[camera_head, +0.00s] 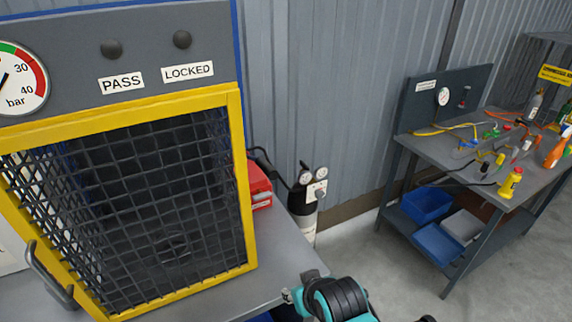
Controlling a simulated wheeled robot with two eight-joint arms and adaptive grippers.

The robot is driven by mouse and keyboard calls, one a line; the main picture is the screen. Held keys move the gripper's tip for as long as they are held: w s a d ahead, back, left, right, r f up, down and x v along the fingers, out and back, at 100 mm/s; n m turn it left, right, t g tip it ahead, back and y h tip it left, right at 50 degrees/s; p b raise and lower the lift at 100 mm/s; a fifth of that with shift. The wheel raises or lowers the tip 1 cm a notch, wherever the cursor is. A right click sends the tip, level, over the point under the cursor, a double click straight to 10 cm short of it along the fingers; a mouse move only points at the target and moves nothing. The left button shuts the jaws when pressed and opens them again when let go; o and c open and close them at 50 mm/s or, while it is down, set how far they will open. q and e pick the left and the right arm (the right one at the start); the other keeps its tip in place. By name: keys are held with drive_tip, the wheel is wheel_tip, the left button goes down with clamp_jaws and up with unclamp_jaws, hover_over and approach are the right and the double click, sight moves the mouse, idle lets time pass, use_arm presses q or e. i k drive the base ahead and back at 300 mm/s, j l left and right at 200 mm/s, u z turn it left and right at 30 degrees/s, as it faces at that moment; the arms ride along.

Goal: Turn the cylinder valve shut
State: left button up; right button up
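A black and white gas cylinder (303,214) stands upright on the floor behind the grey bench, between it and the wall. Two round gauges (305,178) and a pale fitting (317,190) are at its top, and a dark hose runs from there toward the cage. I cannot make out the valve handle or its setting at this size. A teal and black part of my own arm (338,298) shows at the bottom edge, in front of the cylinder and well below its top. Neither gripper can be seen.
A yellow-framed mesh cage (241,190) with a handle (52,275) and a pressure gauge (12,78) fills the left, on a grey bench (285,262). A red box (258,184) sits behind it. A workbench (455,160) stands right. Open floor lies between.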

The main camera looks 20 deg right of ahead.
sight(305, 167)
drive_tip(key=i+l+z, duration=0.1)
drive_tip(key=l, duration=0.4)
drive_tip(key=i+l+z, duration=0.1)
drive_tip(key=l, duration=0.35)
drive_tip(key=i+l+z, duration=0.1)
drive_tip(key=l, duration=0.35)
drive_tip(key=l+z, duration=0.15)
drive_tip(key=z, duration=0.2)
drive_tip(key=l+z, duration=0.15)
drive_tip(key=z, duration=0.2)
drive_tip(key=i+j+z, duration=0.15)
drive_tip(key=z, duration=0.35)
drive_tip(key=i+j, duration=0.05)
drive_tip(key=i, duration=0.05)
